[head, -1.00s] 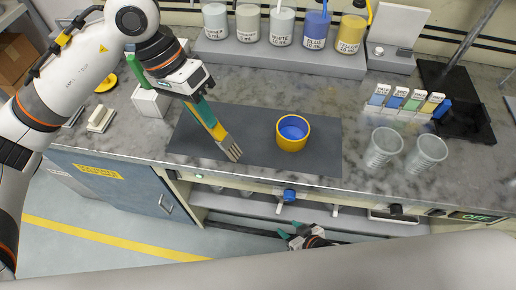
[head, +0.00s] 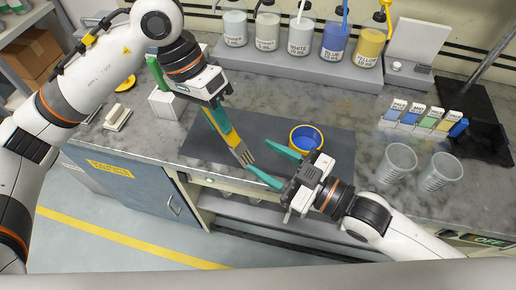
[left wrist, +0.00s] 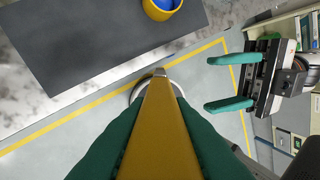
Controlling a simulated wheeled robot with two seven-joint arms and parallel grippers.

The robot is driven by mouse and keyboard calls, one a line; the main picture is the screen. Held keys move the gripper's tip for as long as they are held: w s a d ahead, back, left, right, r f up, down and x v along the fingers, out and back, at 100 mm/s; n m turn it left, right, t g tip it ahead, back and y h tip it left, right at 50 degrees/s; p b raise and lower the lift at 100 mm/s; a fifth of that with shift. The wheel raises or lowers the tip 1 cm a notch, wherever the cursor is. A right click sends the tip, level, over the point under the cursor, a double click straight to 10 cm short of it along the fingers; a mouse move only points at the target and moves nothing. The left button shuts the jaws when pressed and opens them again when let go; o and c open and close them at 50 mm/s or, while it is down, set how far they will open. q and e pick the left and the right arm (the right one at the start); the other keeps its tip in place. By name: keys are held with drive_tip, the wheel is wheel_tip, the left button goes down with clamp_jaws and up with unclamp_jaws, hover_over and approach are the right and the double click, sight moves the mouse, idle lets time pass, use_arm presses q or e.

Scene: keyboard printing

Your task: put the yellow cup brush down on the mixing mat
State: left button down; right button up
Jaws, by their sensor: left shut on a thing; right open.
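My left gripper (head: 219,118) is shut on the yellow cup brush (head: 232,136), whose pale bristles point down and toward the front right. The brush's yellow handle (left wrist: 158,125) lies between the teal fingers in the left wrist view. The dark grey mixing mat (head: 265,128) lies on the marble counter. The bristles show over its front part in the head view; I cannot tell their exact height. My right gripper (head: 258,156) is open and empty, its teal fingers pointing left beside the bristles. It also shows in the left wrist view (left wrist: 208,82).
A yellow cup with blue inside (head: 305,138) stands on the mat, partly behind my right gripper. Two clear cups (head: 396,163) stand to the right. Ink bottles (head: 300,38) line the back shelf. A white block (head: 165,104) stands left of the mat.

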sight(220, 133)
drive_tip(key=x, duration=1.2)
clamp_jaws()
use_arm(q)
drive_tip(key=c, duration=1.2)
unclamp_jaws()
use_arm(e)
drive_tip(key=shift+d, duration=0.1)
